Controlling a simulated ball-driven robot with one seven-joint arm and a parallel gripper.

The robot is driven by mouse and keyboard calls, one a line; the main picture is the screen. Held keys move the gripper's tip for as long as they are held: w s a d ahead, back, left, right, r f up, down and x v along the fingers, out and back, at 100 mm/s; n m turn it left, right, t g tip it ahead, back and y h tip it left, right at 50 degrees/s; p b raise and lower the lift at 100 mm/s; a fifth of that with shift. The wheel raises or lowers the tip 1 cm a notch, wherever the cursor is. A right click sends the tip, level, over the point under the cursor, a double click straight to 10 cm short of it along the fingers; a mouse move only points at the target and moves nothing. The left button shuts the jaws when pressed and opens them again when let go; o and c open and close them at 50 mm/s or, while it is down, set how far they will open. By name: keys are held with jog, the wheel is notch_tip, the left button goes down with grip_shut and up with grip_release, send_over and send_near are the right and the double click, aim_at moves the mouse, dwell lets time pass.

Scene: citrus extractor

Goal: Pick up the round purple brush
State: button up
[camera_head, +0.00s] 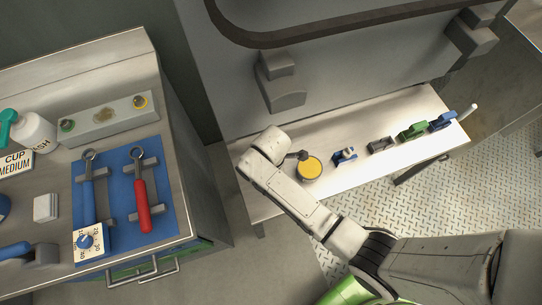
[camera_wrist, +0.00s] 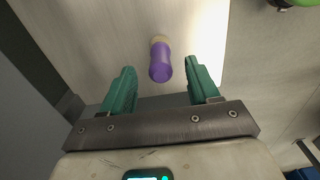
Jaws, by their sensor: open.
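The round purple brush (camera_wrist: 160,64) shows in the wrist view, with a purple body and a tan end, on the pale metal surface. My gripper (camera_wrist: 159,67) is open, with one green finger to the left of the brush and one to the right. There are gaps on both sides, and neither finger visibly touches it. I cannot tell how far the fingertips are above the surface. In the head view my arm hides the brush and the fingers.
In the head view, a yellow-filled round container (camera_head: 309,168) stands right of my wrist on the narrow metal table (camera_head: 283,203). Several blue, grey and green items (camera_head: 413,131) line the table further right. A wall rises behind it. A counter (camera_head: 185,180) with tools stands at left.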

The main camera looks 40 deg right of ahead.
jog(key=shift+a+f, duration=0.1)
jog(key=shift+f, duration=2.65)
grip_shut()
jog(key=shift+r, duration=0.15)
jog(key=shift+r, duration=0.5)
jog(key=s+r, duration=1.1)
jog(key=s, duration=0.3)
jog(key=shift+r, duration=0.4)
